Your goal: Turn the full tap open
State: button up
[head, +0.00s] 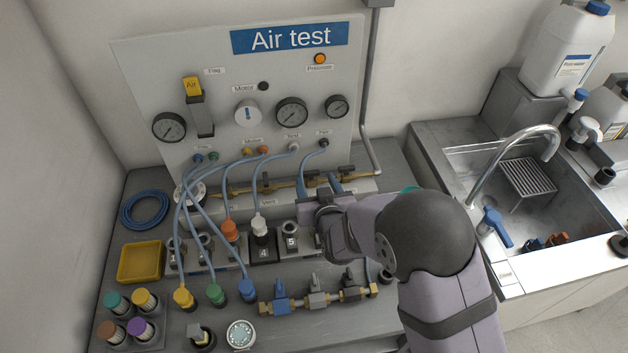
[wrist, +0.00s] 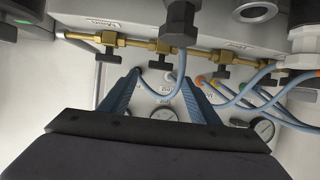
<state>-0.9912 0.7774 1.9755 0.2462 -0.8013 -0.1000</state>
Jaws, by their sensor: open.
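A brass pipe (head: 285,186) with several black-handled taps runs along the foot of the Air test panel. I cannot read which of its taps is labelled full. My gripper (head: 318,180) is at the right part of this pipe, its two blue ribbed fingers open. In the wrist view the open gripper (wrist: 160,73) has one black tap handle (wrist: 160,64) in line with the gap between its fingertips. Another tap (wrist: 108,57) lies just left of the left finger, and a third tap (wrist: 222,72) is right of the right finger. Whether any finger touches a handle, I cannot tell.
Blue hoses (head: 185,225) loop from the panel (head: 225,100) to the bench; one hose (wrist: 182,72) passes near the fingers. A second brass manifold (head: 300,302) with blue, grey and black handles lies in front. A sink (head: 530,200) is at the right.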

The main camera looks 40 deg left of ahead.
jog(key=shift+v, duration=1.2)
jog(key=w+d+r+m+g+h+p, duration=0.1)
jog(key=d+r+m+h+p, duration=0.15)
jog(key=d, duration=0.65)
jog(key=w+d+r+m+g+h+p, duration=0.1)
jog(key=d+r+h+p, duration=0.15)
jog(key=d, duration=0.65)
jog(key=w+d+r+m+g+h+p, duration=0.1)
jog(key=w+d+r+h+p, duration=0.15)
jog(key=d, duration=0.65)
jog(key=s+d+r+m+g+h+p, duration=0.1)
jog(key=s+d+r+m+g+p, duration=0.15)
jog(key=s+d, duration=0.7)
jog(key=s+d+r+m+g+h+p, duration=0.1)
jog(key=s+d+r+m+g+p, duration=0.2)
jog(key=s+d, duration=0.65)
notch_tip(320, 180, down, 27)
jog(key=w+b, duration=0.1)
jog(key=b, duration=2.6)
jog(key=shift+d+n+g+b, duration=0.3)
jog(key=shift+d+n+g, duration=0.1)
jog(key=shift+d+g, duration=0.05)
